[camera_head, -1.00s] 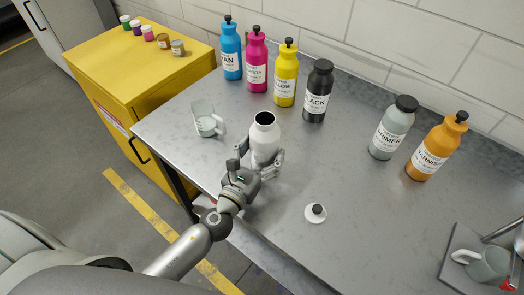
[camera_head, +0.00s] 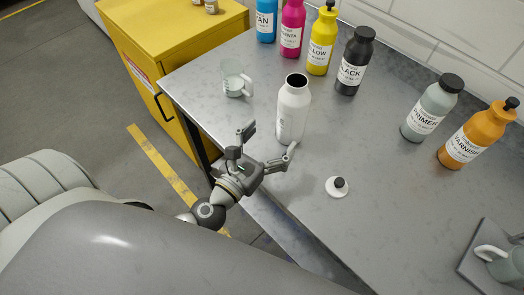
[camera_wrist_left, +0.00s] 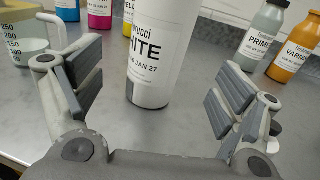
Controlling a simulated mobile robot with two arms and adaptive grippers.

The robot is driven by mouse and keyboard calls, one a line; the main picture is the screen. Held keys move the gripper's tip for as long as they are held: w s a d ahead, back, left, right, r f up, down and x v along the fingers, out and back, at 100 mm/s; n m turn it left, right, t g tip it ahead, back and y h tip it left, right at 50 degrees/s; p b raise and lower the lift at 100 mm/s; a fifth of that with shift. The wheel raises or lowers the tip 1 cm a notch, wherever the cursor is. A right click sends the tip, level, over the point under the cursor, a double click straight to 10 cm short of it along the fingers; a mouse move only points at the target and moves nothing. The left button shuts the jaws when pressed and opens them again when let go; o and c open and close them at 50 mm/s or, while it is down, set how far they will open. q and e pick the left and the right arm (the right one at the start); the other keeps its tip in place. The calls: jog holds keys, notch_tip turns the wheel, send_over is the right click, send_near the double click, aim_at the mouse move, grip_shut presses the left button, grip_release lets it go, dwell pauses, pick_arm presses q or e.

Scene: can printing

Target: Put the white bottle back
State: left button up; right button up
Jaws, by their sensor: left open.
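The white bottle (camera_head: 293,112) stands upright and uncapped on the grey table, its dark mouth facing up. In the left wrist view the bottle (camera_wrist_left: 152,50) stands between and beyond the fingers, its label partly cut off at the top. My left gripper (camera_head: 268,145) is open and empty, just in front of the bottle near the table's front edge. Its spread fingers also show in the left wrist view (camera_wrist_left: 155,92), apart from the bottle. A white cap with a dark knob (camera_head: 338,186) lies on the table to the right of the bottle. My right gripper is not in view.
A row of cyan, magenta, yellow (camera_head: 321,42) and black (camera_head: 354,62) bottles stands at the back. Primer (camera_head: 430,110) and varnish (camera_head: 477,138) bottles stand right. A measuring cup (camera_head: 236,80) is left of the white bottle. A tray with a mug (camera_head: 502,262) is at far right.

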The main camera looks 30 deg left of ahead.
pick_arm(q)
jog(key=shift+s+a+f+b, duration=0.1)
jog(key=shift+s+b, duration=0.15)
jog(key=shift+s, duration=0.35)
jog(key=shift+s+a+f+b, duration=0.1)
jog(key=shift+s+b, duration=0.1)
jog(key=shift+s, duration=0.35)
jog(key=shift+s+r, duration=0.25)
jog(key=shift+s, duration=0.35)
jog(key=shift+a, duration=0.15)
